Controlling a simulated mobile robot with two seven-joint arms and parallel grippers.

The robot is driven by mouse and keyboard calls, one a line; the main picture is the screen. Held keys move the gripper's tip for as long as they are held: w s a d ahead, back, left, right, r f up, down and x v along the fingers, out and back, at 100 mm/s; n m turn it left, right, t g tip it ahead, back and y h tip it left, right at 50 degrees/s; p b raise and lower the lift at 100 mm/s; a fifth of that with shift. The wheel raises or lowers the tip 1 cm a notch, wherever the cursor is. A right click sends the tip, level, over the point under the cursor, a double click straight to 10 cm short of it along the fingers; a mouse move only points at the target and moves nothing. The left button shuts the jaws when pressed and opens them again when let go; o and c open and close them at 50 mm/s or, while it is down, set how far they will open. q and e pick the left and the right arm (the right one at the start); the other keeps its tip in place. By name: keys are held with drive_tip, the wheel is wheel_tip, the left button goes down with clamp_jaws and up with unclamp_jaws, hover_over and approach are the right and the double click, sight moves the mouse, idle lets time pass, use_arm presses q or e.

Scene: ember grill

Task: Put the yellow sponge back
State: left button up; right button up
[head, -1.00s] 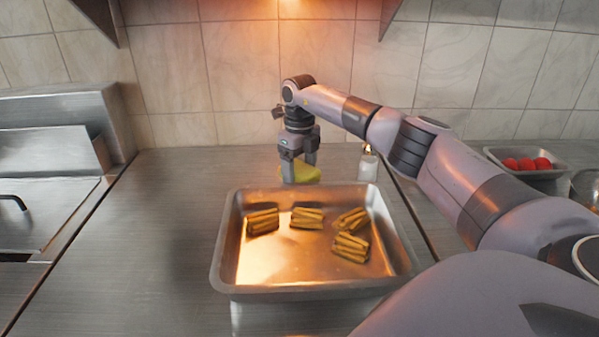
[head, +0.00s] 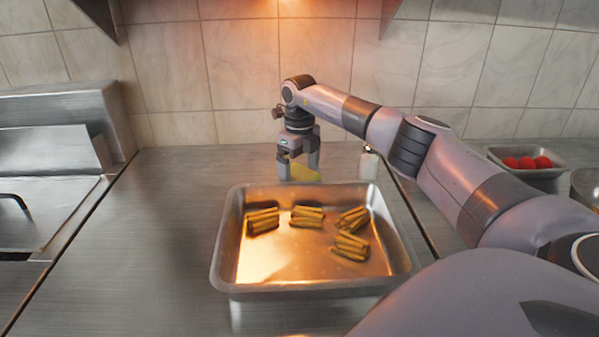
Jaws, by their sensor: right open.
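My left gripper is not in view.
The metal tray (head: 226,240) in front holds several bundles of brown-yellow sticks (head: 350,246). A small candle-like white item (head: 369,163) stands right of the gripper. A tray with red round items (head: 527,163) is at the right. Counter left of the tray is clear.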

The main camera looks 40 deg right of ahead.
sight(300, 172)
wheel_tip(300, 172, up, 11)
idle(0.3)
idle(0.5)
